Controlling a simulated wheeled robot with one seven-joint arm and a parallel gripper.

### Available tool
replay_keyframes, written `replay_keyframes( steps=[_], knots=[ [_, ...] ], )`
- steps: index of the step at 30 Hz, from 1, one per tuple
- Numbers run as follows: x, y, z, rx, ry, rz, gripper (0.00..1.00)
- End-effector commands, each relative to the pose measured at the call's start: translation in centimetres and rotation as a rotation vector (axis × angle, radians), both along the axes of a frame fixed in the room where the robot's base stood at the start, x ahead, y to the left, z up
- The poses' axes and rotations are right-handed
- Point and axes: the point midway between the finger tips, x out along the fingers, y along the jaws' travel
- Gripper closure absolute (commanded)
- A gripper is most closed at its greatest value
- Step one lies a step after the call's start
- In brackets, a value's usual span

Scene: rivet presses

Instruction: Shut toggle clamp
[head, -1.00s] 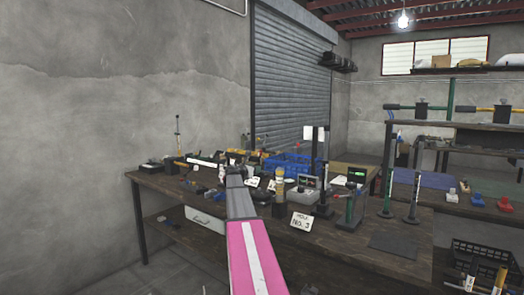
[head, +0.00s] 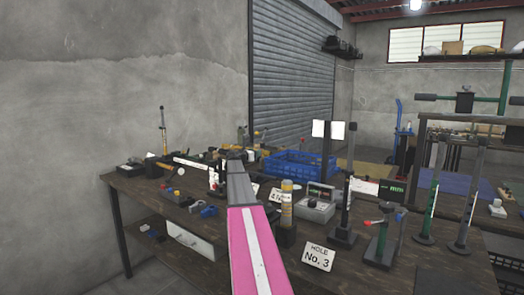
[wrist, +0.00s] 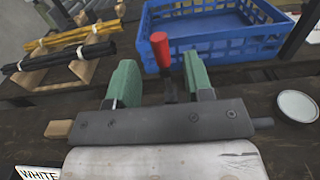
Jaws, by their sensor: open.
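In the wrist view a red-capped handle (wrist: 160,48) on a dark stem stands up, leaning slightly left; it looks like the toggle clamp's handle. My gripper (wrist: 160,80) is open, its two green fingers wide apart, with the stem showing between them. I see a gap on both sides of the stem; how far ahead it is I cannot tell. The clamp's base is hidden behind the dark bar of my gripper. In the head view my gripper (head: 238,160) is over the bench, and I cannot make out the clamp there.
A blue crate (wrist: 205,45) stands just behind the handle. Racks with black and yellow rods (wrist: 62,50) lie to the left, a round pale dish (wrist: 297,106) to the right. In the head view a "HOLE No. 3" sign (head: 318,257) and a green stand (head: 381,240) are on the bench's right.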

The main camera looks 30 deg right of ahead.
Motion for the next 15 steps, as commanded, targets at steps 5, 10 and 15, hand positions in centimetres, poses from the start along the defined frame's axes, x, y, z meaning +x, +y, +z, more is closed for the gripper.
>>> replay_keyframes(
  steps=[5, 10, 15],
  knots=[
    [0.5, -1.1, 0.0, 0.0, 0.001, -0.001, 0.53],
    [1.5, -3.2, 0.0, 0.0, 0.0, 0.0, 0.53],
    [2.4, -5.5, 0.0, 0.001, 0.001, 0.001, 0.53]
  ],
)
